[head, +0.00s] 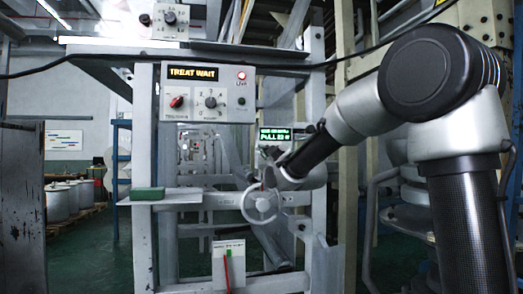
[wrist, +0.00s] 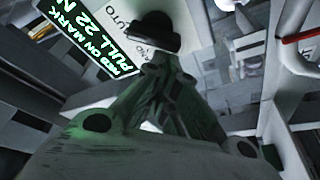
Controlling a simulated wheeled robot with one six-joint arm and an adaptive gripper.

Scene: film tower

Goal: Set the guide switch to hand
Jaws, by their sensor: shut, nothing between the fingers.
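The guide switch (wrist: 155,32) shows in the wrist view as a black knob on a pale panel (wrist: 190,70). The word AUTO stands to its left, and smaller lettering lower down is partly hidden. A green display (wrist: 75,45) beside it reads about WEB ON MARK, PULL 22 N. My gripper (wrist: 155,82) is shut and empty, its fingertips just below the knob in the picture; I cannot tell whether they touch it. In the head view the display (head: 275,135) shows beside my wrist, which hides the switch. The knob's exact setting is unclear.
A treater panel (head: 205,100) with a TREAT WAIT display, a red knob (head: 176,102) and a lit red lamp (head: 241,75) stands left. A handwheel (head: 260,205) is below my wrist. A green block (head: 148,193) lies on a shelf. Frame posts surround the arm.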

